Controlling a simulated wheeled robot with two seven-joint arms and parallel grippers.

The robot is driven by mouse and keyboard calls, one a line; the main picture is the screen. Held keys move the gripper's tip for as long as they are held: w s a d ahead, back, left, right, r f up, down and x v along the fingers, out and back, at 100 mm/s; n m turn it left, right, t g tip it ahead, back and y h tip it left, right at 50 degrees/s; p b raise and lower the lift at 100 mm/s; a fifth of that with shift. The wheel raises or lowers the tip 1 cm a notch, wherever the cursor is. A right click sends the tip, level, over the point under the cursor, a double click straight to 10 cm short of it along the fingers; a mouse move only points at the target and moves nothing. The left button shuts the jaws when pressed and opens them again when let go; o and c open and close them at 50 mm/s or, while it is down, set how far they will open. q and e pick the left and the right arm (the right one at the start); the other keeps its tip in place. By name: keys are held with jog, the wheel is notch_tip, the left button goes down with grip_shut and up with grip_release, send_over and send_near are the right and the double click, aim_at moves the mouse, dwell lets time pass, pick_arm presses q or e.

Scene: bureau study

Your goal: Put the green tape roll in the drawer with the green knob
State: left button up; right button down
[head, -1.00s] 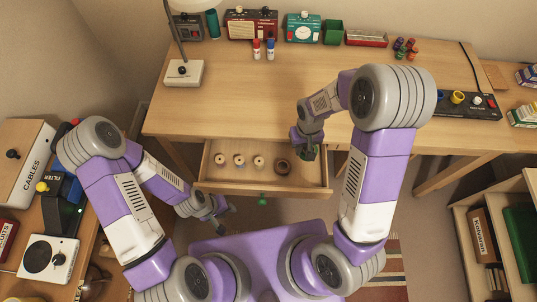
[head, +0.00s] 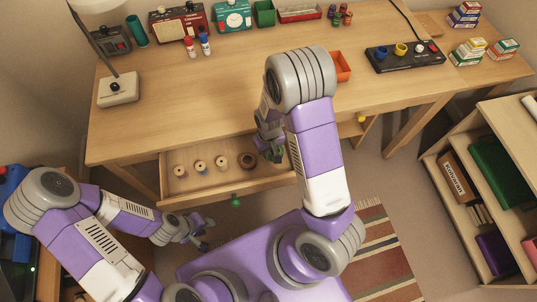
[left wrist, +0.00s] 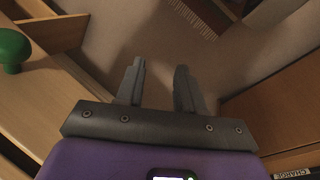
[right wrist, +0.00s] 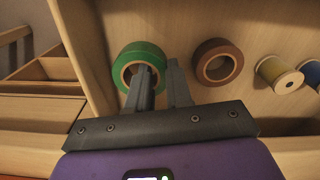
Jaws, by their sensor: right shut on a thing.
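The drawer with the green knob (head: 235,201) is pulled open under the desk; its bare floor shows in the right wrist view (right wrist: 185,20). The green tape roll (right wrist: 124,60) is at the drawer's end, beside a brown tape roll (right wrist: 218,62) and apart from it. My right gripper (right wrist: 160,75) is shut on the green roll's ring, one finger in its hole and one outside. I cannot tell whether the roll touches the drawer floor. In the head view my right gripper (head: 272,152) hides most of it. My left gripper (left wrist: 160,75) is open and empty, low before the drawer.
Several thread spools (head: 200,165) stand in the drawer's left and middle. A yellow knob (head: 362,118) is under the desk to the right. An orange tray (head: 342,67) lies on the desk. A lamp (head: 118,88) stands at left. The desk's middle is clear.

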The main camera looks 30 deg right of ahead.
jog(key=shift+f+b, duration=0.35)
jog(key=shift+f, duration=0.9)
jog(key=shift+f, duration=0.15)
jog(key=c, duration=1)
grip_release()
jog(key=shift+c, duration=0.2)
notch_tip(320, 180, up, 12)
jog(key=p, duration=0.4)
jog(key=shift+r, duration=0.2)
